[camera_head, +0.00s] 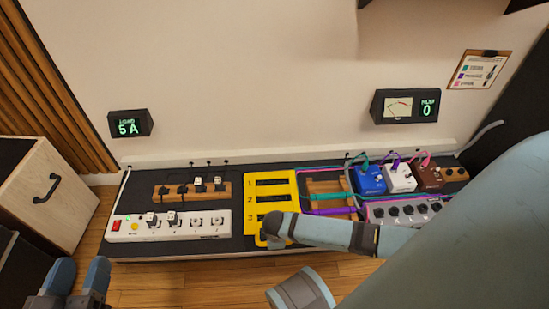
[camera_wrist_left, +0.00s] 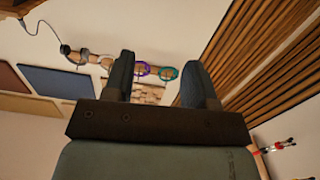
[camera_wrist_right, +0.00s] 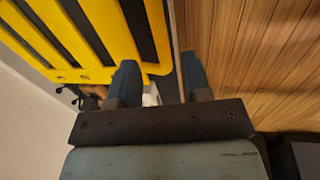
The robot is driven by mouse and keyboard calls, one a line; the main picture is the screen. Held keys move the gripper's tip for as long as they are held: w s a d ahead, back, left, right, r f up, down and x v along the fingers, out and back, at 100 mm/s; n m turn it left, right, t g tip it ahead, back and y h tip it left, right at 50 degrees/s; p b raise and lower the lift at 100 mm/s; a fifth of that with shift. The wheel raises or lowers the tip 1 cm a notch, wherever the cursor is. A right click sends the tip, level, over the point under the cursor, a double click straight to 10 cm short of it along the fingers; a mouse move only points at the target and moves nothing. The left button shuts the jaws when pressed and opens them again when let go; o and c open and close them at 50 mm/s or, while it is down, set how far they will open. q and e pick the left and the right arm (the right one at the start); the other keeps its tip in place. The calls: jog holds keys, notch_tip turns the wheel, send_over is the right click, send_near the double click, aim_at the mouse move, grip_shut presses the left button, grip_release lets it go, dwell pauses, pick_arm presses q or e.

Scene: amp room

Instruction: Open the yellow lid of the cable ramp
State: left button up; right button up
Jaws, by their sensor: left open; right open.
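The yellow lid (camera_head: 250,205) is a slotted panel numbered 1, 2, 3. It lies flat-looking on the dark bench, left of a wooden slatted frame (camera_head: 325,187) crossed by teal and purple cables. My right gripper (camera_head: 270,228) is at the lid's front edge and hides part of it. In the right wrist view the lid (camera_wrist_right: 98,25) fills the upper left. Its edge reaches the open fingers (camera_wrist_right: 158,65); I cannot tell whether they touch it. My left gripper (camera_head: 78,278) is open and empty at the lower left, away from the lid; its fingers show in the left wrist view (camera_wrist_left: 158,80).
A white power strip (camera_head: 168,226) and a wooden plug block (camera_head: 192,189) stand left of the lid. Blue (camera_head: 370,180), white (camera_head: 400,177) and brown (camera_head: 428,177) pedals stand to the right. A wooden cabinet (camera_head: 45,190) is at left. The wall is close behind the bench.

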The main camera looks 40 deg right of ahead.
jog(key=f, duration=0.1)
jog(key=f+b, duration=0.1)
jog(key=f, duration=0.1)
jog(key=f+b, duration=0.1)
jog(key=shift+w+d+f, duration=0.2)
jog(key=shift+w+f, duration=0.05)
jog(key=shift+w, duration=0.1)
pick_arm(q)
jog(key=shift+w+a+r+m+t, duration=0.1)
jog(key=shift+w+a+m+t, duration=0.2)
jog(key=shift+m, duration=0.2)
jog(key=shift+w+a+r+m+t, duration=0.15)
jog(key=shift+w+m+t, duration=0.15)
jog(key=shift+w+m, duration=0.15)
pick_arm(e)
jog(key=shift+w+f, duration=0.1)
jog(key=shift+f, duration=0.2)
grip_shut()
